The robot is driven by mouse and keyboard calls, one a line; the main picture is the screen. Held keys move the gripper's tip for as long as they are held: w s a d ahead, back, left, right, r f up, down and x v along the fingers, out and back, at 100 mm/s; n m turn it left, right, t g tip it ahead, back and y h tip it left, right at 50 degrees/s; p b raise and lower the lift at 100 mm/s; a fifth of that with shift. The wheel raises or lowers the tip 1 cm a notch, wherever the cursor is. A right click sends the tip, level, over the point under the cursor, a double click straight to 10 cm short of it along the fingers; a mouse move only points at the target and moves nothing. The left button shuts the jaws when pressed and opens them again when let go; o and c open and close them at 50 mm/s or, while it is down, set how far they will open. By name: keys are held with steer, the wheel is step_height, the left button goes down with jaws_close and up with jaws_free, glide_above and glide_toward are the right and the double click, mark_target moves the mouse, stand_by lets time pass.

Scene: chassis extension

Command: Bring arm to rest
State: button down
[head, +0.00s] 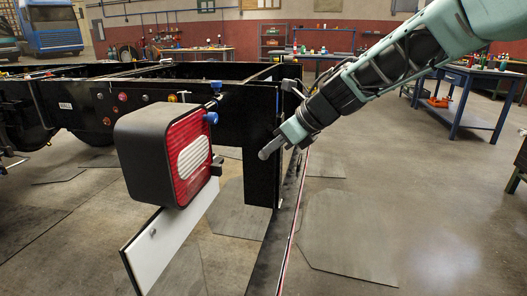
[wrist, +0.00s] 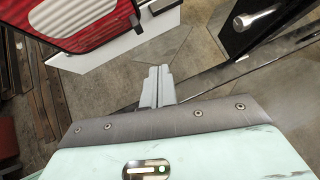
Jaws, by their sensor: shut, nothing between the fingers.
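My arm reaches in from the upper right of the head view. My gripper (head: 264,154) is at its end, pointing down and left, in front of the black chassis beam. In the wrist view my gripper (wrist: 157,72) shows its two fingers together with nothing between them. The tail lamp (head: 165,150), a black box with a red and white lens, is left of my gripper and apart from it. Its lens (wrist: 70,22) also shows at the upper left of the wrist view.
The black chassis frame (head: 240,128) stands behind the lamp, with a white plate (head: 172,240) below. A long rail (head: 283,220) runs along the floor side. A blue workbench (head: 470,85) stands at the right. The floor (head: 420,210) at the right is open.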

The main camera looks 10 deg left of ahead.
step_height(320, 180, up, 4)
steer(key=s+d+m+t, duration=0.1)
steer(key=s+m+t, duration=0.2)
steer(key=m, duration=0.9)
steer(key=s+d+f+m+g+h, duration=0.2)
steer(key=s+d+f+m+h, duration=0.15)
steer(key=s+d+m, duration=0.45)
steer(key=s+d+f+m+g+h, duration=0.25)
steer(key=s+f+m, duration=0.25)
steer(key=s+m, duration=0.7)
steer(key=s+d+f+m+g+h, duration=0.2)
steer(key=s+d+f+m, duration=0.3)
steer(key=s+m, duration=0.5)
step_height(320, 180, up, 24)
steer(key=s+d+p, duration=0.1)
steer(key=s+p, duration=0.1)
steer(key=p, duration=2.1)
steer(key=shift+d, duration=0.2)
steer(key=shift+s, duration=0.1)
